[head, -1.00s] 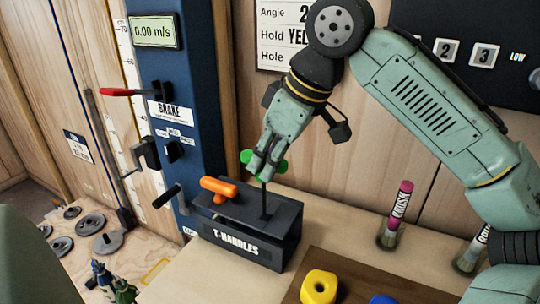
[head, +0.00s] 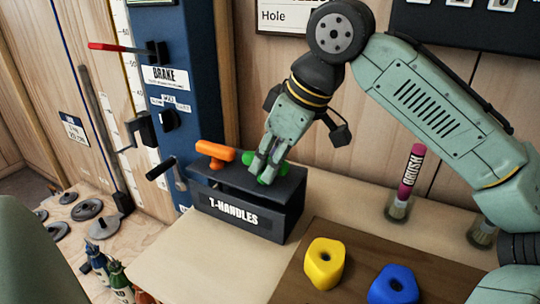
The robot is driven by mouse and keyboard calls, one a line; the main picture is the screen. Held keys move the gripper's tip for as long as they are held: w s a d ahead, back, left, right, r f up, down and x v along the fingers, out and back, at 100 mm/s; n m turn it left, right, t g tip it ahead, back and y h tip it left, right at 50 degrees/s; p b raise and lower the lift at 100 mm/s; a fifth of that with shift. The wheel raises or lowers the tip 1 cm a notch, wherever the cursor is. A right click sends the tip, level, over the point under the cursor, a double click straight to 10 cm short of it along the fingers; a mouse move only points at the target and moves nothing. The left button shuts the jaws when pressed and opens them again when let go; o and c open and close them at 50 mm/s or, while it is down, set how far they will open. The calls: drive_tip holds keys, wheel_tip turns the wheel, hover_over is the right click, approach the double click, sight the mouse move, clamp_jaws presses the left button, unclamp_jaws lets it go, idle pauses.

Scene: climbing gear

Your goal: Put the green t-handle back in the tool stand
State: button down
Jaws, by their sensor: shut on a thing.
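The green t-handle (head: 282,169) is at the right part of the black tool stand (head: 244,219) labelled T-HANDLES. Its green grip lies low, close to the stand's top plate, and its shaft does not show. My gripper (head: 268,165) points down over the stand and is shut on the green grip. The fingers hide the middle of the grip. The orange t-handle (head: 215,152) sits in the left part of the same stand.
A blue column (head: 180,100) with a red lever and a brake label stands left of the stand. Yellow (head: 324,262) and blue (head: 392,286) holds lie on a brown board in front. A pink brush (head: 411,168) stands to the right. Bare bench lies before the stand.

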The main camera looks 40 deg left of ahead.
drive_tip(key=c, duration=1.4)
unclamp_jaws()
drive_tip(key=shift+o, duration=0.2)
drive_tip(key=s+v, duration=0.1)
drive_tip(key=v, duration=1.1)
drive_tip(key=shift+w, duration=0.45)
